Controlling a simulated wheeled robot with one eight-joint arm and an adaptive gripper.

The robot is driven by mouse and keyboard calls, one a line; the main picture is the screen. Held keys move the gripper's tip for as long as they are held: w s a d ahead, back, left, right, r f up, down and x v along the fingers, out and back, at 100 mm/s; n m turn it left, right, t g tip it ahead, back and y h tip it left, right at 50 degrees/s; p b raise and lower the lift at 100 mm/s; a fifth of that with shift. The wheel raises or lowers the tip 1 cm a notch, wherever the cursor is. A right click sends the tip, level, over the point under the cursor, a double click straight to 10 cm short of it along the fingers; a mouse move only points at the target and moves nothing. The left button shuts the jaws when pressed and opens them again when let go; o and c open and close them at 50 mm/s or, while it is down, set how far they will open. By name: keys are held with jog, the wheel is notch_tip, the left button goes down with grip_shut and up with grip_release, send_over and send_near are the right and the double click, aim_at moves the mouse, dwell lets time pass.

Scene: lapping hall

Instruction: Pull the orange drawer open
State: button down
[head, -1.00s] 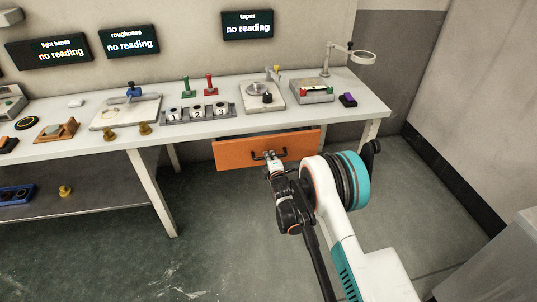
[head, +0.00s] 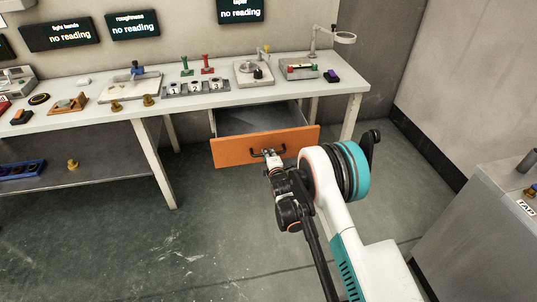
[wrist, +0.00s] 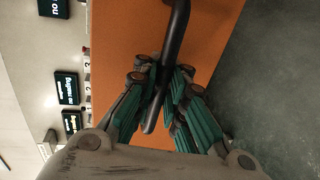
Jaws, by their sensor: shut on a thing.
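The orange drawer (head: 236,151) hangs under the bench top and stands partly open; its grey inside shows behind the front panel. Its dark bar handle (head: 284,150) is on the front panel. My gripper (head: 270,156) is shut on the handle. In the wrist view the handle (wrist: 178,30) runs between the green-padded fingers of my gripper (wrist: 160,92), with the orange drawer front (wrist: 120,40) behind it. The fingers hide part of the handle. I see nothing lying in the drawer, though its inside is only partly in view.
A bench leg (head: 154,165) stands left of the drawer. A grey cabinet (head: 470,235) stands at right. The floor before the drawer is clear.

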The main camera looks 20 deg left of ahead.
jog(key=shift+s, duration=0.1)
dwell(0.3)
jog(key=c, duration=1.7)
grip_release()
jog(key=shift+o, duration=0.2)
jog(key=shift+d, duration=0.1)
jog(key=v, duration=0.7)
jog(key=shift+s, duration=0.2)
jog(key=shift+d+r, duration=0.1)
